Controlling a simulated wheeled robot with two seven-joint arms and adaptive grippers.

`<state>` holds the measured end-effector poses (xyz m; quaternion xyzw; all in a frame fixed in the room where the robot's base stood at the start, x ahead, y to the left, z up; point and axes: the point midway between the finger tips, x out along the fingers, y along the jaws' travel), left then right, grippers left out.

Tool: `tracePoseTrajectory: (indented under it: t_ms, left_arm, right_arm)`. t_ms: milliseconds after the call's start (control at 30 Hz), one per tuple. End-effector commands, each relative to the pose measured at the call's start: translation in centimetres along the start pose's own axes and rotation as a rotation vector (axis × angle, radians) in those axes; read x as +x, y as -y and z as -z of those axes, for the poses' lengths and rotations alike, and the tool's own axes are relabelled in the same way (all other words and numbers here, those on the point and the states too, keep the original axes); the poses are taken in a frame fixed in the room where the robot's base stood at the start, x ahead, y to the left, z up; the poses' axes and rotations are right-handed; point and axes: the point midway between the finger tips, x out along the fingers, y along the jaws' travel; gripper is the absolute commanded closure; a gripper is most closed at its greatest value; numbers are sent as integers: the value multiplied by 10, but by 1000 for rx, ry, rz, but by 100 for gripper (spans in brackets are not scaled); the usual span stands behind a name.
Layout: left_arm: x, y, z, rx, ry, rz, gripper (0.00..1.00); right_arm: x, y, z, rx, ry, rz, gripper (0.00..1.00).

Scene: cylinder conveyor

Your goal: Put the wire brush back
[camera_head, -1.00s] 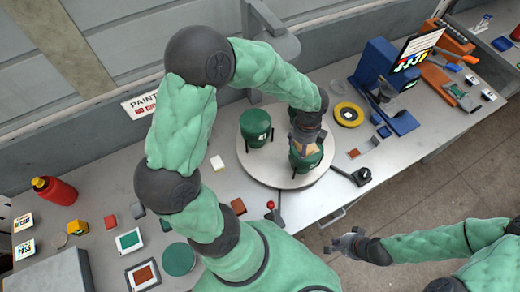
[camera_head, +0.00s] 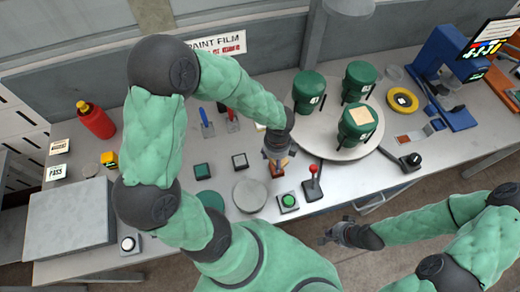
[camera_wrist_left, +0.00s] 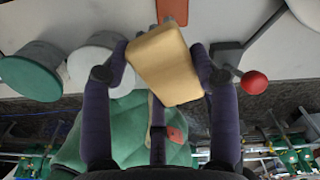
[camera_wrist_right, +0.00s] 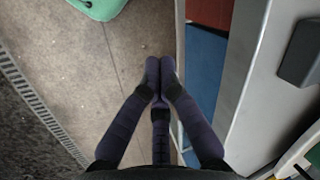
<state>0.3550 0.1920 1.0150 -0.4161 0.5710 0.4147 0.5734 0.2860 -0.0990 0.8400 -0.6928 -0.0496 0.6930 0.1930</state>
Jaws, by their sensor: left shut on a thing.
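My left gripper (camera_head: 278,158) is over the table, left of the round turntable, with its fingers closed on a tan block (camera_wrist_left: 165,62). The block looks wooden and may be the wire brush; I see no bristles. In the left wrist view the gripper (camera_wrist_left: 168,70) has a finger on each side of the block. A small reddish thing (camera_head: 278,172) shows just under it in the head view. My right gripper (camera_head: 338,236) is empty in front of the table's edge. Its fingertips meet in the right wrist view (camera_wrist_right: 159,70).
Three green canisters (camera_head: 308,92) stand on the turntable (camera_head: 325,143), one with a tan square on top. A red-knobbed lever (camera_head: 314,178) and a green button (camera_head: 288,200) are close to the left gripper. A grey disc (camera_head: 249,195) lies left. A red bottle (camera_head: 95,119) stands far left.

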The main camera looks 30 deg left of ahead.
Motion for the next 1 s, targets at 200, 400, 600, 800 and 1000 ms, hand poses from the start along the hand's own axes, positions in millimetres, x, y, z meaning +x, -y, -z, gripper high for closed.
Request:
tracePoseTrajectory:
  t_ms: [200, 400, 600, 800, 1000]
  left_arm:
    - [21, 20, -40, -6, -1, -2, 76]
    - [43, 38, -76, -5, -2, -3, 76]
    - [74, 49, -98, -4, -2, -3, 76]
    - [85, 55, -108, -2, 0, 0, 76]
    - [100, 58, -115, -1, -1, -2, 76]
  right_arm:
    - [1, 0, 0, 0, -1, 0, 100]
    - [3, -1, 0, 0, 0, 0, 100]
    - [7, -3, 0, 0, 0, 0, 100]
    - [8, -3, 0, 0, 0, 0, 100]
    - [10, -4, 0, 0, 0, 0, 100]
